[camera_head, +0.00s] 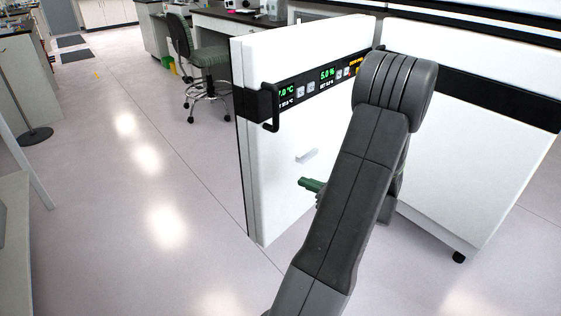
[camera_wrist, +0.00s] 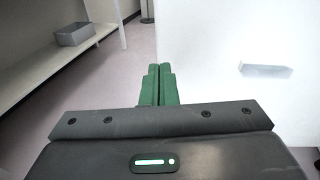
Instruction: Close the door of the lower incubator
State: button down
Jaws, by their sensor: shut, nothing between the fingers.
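The lower incubator's door (camera_head: 285,150) is a white panel standing open, with a dark gasket line along its left edge. It carries a black display band (camera_head: 322,76) with green digits and a black handle (camera_head: 268,107) at its left edge. The white incubator body (camera_head: 460,150) is to the right, partly behind my arm. My gripper (camera_head: 309,185) has green fingers, shut and empty, in front of the door's lower part, below a small white tab (camera_head: 307,155). In the wrist view the shut fingers (camera_wrist: 158,84) overlap the door's edge, with the door (camera_wrist: 215,80) to their right; contact cannot be told.
The floor (camera_head: 150,190) left of the door is clear. The wrist view shows a white shelf (camera_wrist: 40,85) with a grey bin (camera_wrist: 76,34) at the left.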

jog(key=w+d+m+t, duration=0.2)
jog(key=b, duration=0.2)
send_near(273, 156)
jog(key=x, duration=0.6)
jog(key=shift+a+f, duration=0.1)
jog(key=shift+w+a, duration=0.25)
jog(key=shift+w, duration=0.05)
jog(key=shift+w+a, duration=0.1)
